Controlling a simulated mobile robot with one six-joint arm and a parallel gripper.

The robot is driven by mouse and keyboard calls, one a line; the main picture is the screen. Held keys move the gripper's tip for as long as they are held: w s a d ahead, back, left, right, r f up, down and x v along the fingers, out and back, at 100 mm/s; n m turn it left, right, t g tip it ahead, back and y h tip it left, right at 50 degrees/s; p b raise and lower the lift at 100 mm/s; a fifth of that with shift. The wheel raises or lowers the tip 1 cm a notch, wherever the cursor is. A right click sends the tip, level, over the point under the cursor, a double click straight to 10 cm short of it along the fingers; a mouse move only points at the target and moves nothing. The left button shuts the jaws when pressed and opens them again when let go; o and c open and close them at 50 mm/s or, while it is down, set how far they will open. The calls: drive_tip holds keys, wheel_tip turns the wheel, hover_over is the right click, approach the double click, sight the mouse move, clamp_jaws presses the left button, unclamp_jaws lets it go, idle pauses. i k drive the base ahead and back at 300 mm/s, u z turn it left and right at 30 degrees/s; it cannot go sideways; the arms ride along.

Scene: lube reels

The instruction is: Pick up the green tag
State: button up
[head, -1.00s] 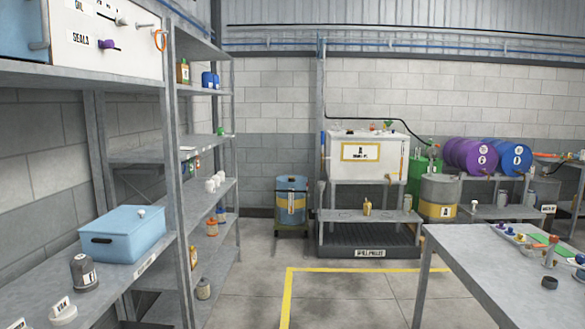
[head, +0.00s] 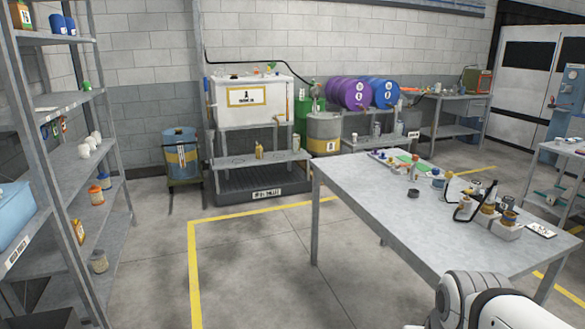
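Small coloured tag-like pieces (head: 54,128) hang under a shelf board of the left rack. One looks greenish, but they are too small to tell for certain which is the green tag. A flat green piece (head: 407,160) also lies at the far end of the grey table, and I cannot tell what it is. A white rounded part of my arm shows at the bottom right. My gripper itself is not in view.
The grey table (head: 350,183) carries bottles, a dark ring (head: 413,193) and a white tray at right. The left rack (head: 75,190) holds jars. Open floor with yellow lines (head: 194,260) lies between them. A white tank (head: 250,103) stands behind.

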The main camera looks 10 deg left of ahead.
sight(54, 129)
drive_tip(key=u, duration=0.25)
drive_tip(key=i, duration=1.6)
drive_tip(key=u, duration=0.55)
drive_tip(key=i, duration=1.55)
drive_tip(key=u, duration=0.75)
drive_tip(key=i, duration=1.4)
drive_tip(key=u, duration=1.5)
drive_tip(key=i, duration=1.1)
drive_tip(key=u, duration=0.65)
drive_tip(key=k, duration=0.75)
drive_tip(key=u, duration=0.2)
drive_tip(key=i, duration=0.8)
drive_tip(key=z, duration=0.05)
